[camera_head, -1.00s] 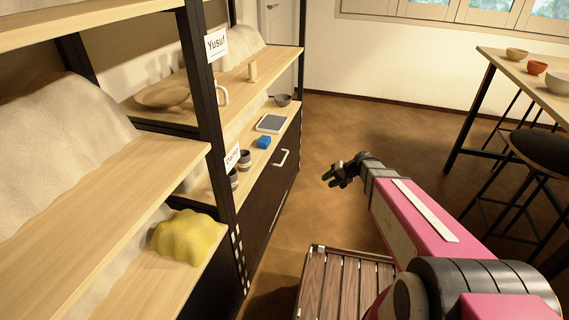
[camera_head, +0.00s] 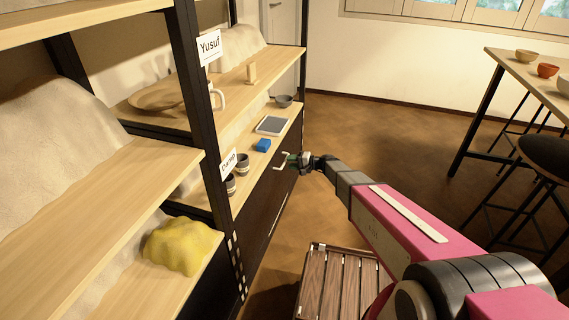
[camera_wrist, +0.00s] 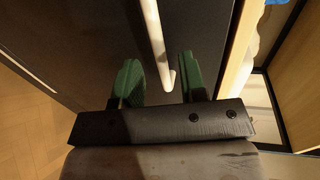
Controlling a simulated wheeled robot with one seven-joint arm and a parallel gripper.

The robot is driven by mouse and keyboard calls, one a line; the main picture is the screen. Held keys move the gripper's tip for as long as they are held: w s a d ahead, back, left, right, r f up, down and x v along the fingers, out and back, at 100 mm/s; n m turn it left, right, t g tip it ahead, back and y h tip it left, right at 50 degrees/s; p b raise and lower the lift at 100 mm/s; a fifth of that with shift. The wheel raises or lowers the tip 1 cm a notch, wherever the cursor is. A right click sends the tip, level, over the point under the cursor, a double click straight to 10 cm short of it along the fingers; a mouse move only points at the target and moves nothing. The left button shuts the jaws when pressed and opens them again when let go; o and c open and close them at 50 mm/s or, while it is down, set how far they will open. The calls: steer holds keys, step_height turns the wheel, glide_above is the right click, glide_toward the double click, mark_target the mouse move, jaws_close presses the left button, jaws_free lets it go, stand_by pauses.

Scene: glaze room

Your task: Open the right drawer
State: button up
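The drawer has a dark front (camera_head: 258,199) below the wooden shelf top, and it looks closed. Its pale bar handle (camera_head: 281,166) is on the front's upper part, partly hidden by my gripper in the head view. My gripper (camera_head: 293,160) is at the handle. In the wrist view, my gripper (camera_wrist: 160,78) has its two green fingers apart, with the end of the handle (camera_wrist: 156,42) between them. Neither finger clearly touches the bar. The dark front (camera_wrist: 95,35) fills the upper left of the wrist view.
A slatted wooden stool (camera_head: 340,285) stands on the floor below my arm. The floor (camera_head: 400,135) beyond is clear.

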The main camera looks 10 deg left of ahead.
steer(key=shift+x, duration=2)
